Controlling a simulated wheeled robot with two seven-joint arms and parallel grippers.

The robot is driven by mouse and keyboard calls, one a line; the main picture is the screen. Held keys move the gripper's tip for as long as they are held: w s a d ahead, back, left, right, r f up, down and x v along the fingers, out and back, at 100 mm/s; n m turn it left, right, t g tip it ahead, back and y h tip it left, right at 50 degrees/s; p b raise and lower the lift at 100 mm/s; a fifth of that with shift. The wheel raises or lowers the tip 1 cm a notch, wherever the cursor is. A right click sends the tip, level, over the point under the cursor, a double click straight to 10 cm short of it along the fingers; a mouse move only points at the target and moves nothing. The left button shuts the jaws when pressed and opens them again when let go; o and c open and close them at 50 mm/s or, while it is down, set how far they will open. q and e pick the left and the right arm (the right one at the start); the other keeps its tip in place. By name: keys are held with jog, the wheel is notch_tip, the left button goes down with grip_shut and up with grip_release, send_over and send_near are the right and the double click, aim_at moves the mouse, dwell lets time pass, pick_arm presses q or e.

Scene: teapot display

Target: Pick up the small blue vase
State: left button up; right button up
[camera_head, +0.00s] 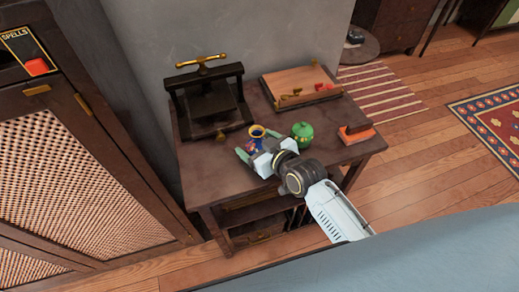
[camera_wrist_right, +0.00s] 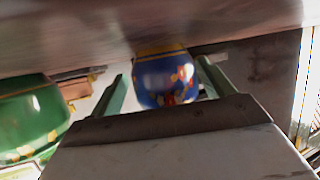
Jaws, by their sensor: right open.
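The small blue vase (camera_head: 257,133) stands on the dark wooden table (camera_head: 215,172), its gold-rimmed mouth showing above my right gripper. My right gripper (camera_head: 256,151) is open, its two greenish fingers reaching toward the vase. In the right wrist view, the blue vase (camera_wrist_right: 165,80) with red and yellow flowers sits between the two open fingers (camera_wrist_right: 164,88), with gaps at its sides. The lower part of the vase is hidden by the gripper in the head view. My left gripper is in neither view.
A green lidded jar (camera_head: 302,134) stands close to the right of the gripper; it also shows in the right wrist view (camera_wrist_right: 30,115). A dark press (camera_head: 209,97) is at the back left, a wooden board (camera_head: 299,84) at the back right. A red-orange object (camera_head: 356,134) lies near the right edge.

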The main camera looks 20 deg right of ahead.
jog(key=shift+w+f, duration=0.2)
jog(key=shift+f, duration=0.3)
jog(key=shift+f+b, duration=0.1)
jog(key=shift+b, duration=0.2)
jog(key=c, duration=1.1)
jog(key=shift+c, duration=0.2)
